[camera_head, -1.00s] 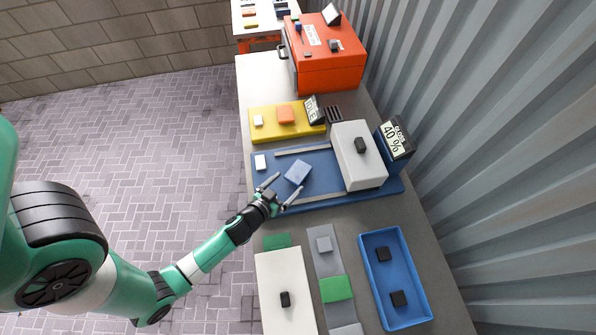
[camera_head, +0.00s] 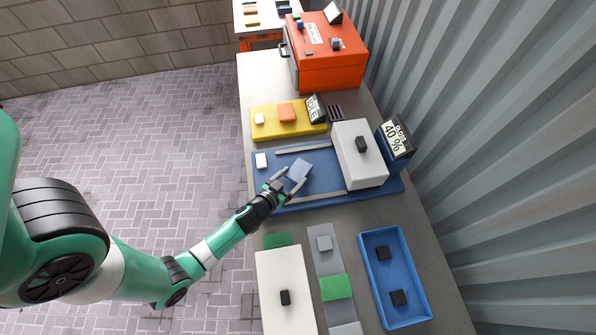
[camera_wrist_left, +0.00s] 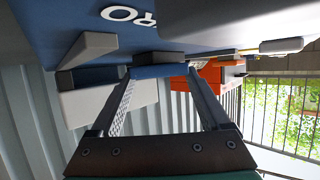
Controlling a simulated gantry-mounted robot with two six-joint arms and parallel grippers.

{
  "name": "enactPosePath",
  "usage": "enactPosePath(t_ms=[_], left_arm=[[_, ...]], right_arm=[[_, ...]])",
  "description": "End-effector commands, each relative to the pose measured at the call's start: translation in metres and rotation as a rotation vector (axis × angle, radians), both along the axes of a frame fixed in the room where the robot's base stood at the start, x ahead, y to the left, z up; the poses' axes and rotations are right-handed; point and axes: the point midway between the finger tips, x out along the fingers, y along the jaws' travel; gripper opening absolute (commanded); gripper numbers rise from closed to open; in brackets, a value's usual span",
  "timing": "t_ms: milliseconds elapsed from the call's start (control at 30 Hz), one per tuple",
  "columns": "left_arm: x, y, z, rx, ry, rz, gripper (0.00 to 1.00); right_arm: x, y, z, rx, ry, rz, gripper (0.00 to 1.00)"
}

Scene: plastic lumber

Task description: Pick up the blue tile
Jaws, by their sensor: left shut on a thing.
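The blue tile (camera_head: 299,172) is on the blue machine bed (camera_head: 328,172), left of the white block-like cover (camera_head: 357,155). My left gripper (camera_head: 291,185) is shut on the tile, with one finger on each side of it. In the left wrist view the blue tile (camera_wrist_left: 160,71) shows edge-on between the two fingertips. I cannot tell whether the tile is clear of the bed. My right gripper is not in view.
Rails run along the bed beside the tile. A display reading 40 % (camera_head: 396,140) stands at right. A yellow plate (camera_head: 264,132), an orange box (camera_head: 333,72) and a blue tray (camera_head: 373,290) with black blocks share the table.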

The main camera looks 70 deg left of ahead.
Motion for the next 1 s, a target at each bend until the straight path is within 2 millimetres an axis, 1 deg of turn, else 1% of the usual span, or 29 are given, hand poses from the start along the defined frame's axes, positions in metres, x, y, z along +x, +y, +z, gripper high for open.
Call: enactPosePath(t_ms=[67, 167, 267, 400, 500, 600, 700, 1000], left_arm=[[0.000, 0.000, 0.001, 0.001, -0.001, 0.000, 0.14], [0.000, 0.000, 0.008, 0.001, -0.001, 0.000, 0.14], [0.000, 0.000, 0.027, 0.001, -0.002, 0.000, 0.14], [0.000, 0.000, 0.062, 0.000, -0.003, 0.001, 0.14], [0.000, 0.000, 0.083, 0.000, -0.004, 0.001, 0.14], [0.000, 0.000, 0.096, 0.000, -0.003, 0.001, 0.14], [0.000, 0.000, 0.101, 0.000, -0.001, 0.000, 0.14], [0.000, 0.000, 0.100, 0.000, 0.000, 0.000, 0.14]], right_arm=[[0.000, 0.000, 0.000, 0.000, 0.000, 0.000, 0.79], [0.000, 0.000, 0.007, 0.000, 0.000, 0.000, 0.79], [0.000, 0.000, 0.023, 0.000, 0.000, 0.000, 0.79], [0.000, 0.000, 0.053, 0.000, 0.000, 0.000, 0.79], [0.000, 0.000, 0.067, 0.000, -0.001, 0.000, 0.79], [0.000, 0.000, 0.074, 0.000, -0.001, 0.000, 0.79], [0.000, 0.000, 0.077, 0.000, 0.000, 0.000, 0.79], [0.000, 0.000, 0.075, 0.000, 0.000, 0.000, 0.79]])
